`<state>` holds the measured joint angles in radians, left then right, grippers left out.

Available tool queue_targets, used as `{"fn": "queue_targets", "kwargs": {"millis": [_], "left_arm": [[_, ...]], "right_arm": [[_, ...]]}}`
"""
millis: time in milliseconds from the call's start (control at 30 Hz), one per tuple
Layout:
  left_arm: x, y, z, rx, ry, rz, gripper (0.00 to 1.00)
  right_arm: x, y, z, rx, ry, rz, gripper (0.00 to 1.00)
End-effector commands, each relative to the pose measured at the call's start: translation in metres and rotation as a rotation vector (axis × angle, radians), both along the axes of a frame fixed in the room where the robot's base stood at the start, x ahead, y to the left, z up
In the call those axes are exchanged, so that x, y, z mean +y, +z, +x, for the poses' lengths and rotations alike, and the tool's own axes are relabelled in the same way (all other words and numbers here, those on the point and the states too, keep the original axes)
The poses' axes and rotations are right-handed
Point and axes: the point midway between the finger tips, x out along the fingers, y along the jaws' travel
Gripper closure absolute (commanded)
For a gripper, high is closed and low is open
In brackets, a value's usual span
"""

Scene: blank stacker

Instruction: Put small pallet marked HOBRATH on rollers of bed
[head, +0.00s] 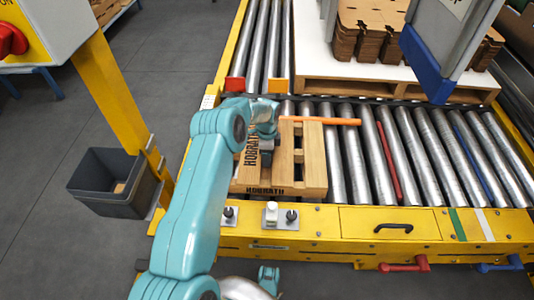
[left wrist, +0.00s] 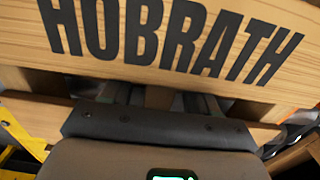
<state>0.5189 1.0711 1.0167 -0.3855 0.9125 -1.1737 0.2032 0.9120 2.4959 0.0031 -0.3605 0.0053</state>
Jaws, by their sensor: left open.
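The small pallet marked HOBRATH (head: 313,160) is light wood, with its name on the front edge and on a top board. In the head view it sits over the left end of the bed's rollers (head: 360,150), its front edge close to the yellow front rail. My left gripper (head: 267,148) is open at the pallet's left part, and its arm hides that side. In the left wrist view the HOBRATH board (left wrist: 180,40) is very close, just beyond the gripper (left wrist: 155,125). I cannot tell whether the fingers touch the wood.
An orange bar (head: 320,121) lies just behind the pallet. A red bar (head: 389,160) and a blue bar (head: 472,165) lie among the rollers to the right. A large pallet (head: 385,92) with cardboard stacks stands behind. A grey bin (head: 112,182) is at left.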

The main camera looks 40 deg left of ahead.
Motion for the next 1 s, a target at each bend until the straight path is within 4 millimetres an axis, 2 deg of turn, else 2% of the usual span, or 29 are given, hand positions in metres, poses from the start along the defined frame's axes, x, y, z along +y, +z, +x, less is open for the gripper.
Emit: {"fn": "queue_targets", "kwargs": {"millis": [167, 400, 600, 733, 1000], "left_arm": [[0.000, 0.025, 0.000, -0.002, 0.000, 0.001, 0.40], [0.000, 0.082, 0.001, -0.002, -0.001, 0.002, 0.40], [0.000, 0.113, 0.000, -0.001, 0.000, 0.001, 0.40], [0.000, 0.121, 0.000, 0.000, 0.000, 0.000, 0.40], [0.000, 0.121, 0.000, 0.001, 0.000, -0.001, 0.40]], "right_arm": [[0.001, 0.012, -0.003, 0.010, 0.005, 0.002, 0.57], [0.006, 0.034, -0.008, 0.019, 0.022, 0.006, 0.57], [0.008, 0.043, -0.011, 0.024, 0.033, 0.008, 0.57], [0.009, 0.044, -0.012, 0.025, 0.036, 0.008, 0.57], [0.009, 0.044, -0.012, 0.025, 0.036, 0.008, 0.57]]}}
